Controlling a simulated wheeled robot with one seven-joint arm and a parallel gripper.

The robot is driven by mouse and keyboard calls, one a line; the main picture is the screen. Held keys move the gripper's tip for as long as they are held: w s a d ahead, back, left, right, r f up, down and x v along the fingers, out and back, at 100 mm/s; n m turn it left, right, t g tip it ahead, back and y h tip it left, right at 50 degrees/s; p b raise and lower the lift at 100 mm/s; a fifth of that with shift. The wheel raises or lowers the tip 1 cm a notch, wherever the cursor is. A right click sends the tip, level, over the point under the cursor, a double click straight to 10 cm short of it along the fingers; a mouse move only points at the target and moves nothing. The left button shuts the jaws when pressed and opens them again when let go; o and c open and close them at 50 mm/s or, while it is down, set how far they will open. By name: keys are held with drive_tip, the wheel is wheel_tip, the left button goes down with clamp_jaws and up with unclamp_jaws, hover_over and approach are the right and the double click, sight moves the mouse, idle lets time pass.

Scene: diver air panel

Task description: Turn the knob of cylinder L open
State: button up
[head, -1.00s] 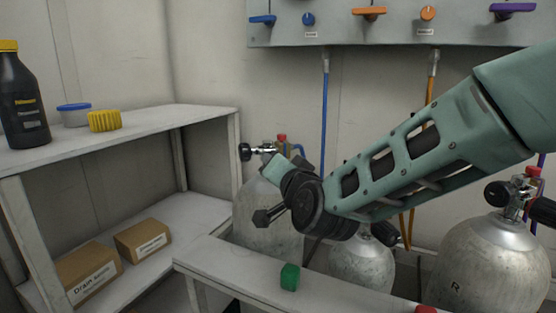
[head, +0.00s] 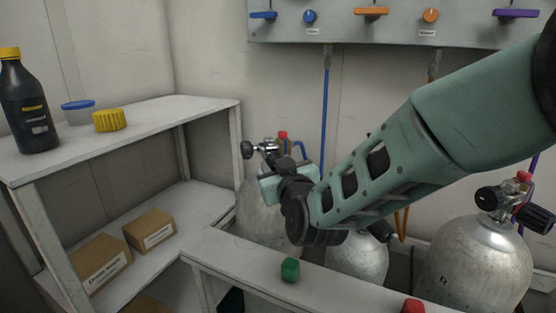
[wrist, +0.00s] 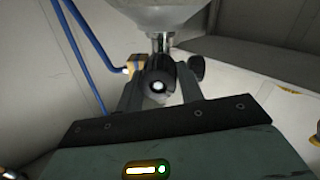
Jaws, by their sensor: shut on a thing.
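The left cylinder (head: 252,215) stands behind the bench, to the right of the shelf. I take it as cylinder L, but no letter shows on it. Its valve has a small black knob (head: 247,150) on the left, a red cap (head: 283,135) and a blue hose. In the wrist view a black ribbed knob (wrist: 157,74) with a pale centre sits between the two fingers of my gripper (wrist: 160,90). The gripper is shut on this knob. How far the knob is turned cannot be told.
A middle cylinder (head: 357,262) and a cylinder marked R (head: 470,270) stand to the right. The shelf (head: 160,122) is at left, the valve panel (head: 390,30) above.

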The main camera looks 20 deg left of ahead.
drive_tip(key=shift+f+n+p, duration=0.15)
drive_tip(key=shift+n+p, duration=0.35)
drive_tip(key=shift+n, duration=1.1)
drive_tip(key=o, duration=1)
drive_tip(key=shift+s+d, duration=0.15)
drive_tip(key=shift+s, duration=0.05)
drive_tip(key=p+v, duration=0.2)
drive_tip(key=v, duration=1.5)
drive_tip(key=shift+f, duration=0.15)
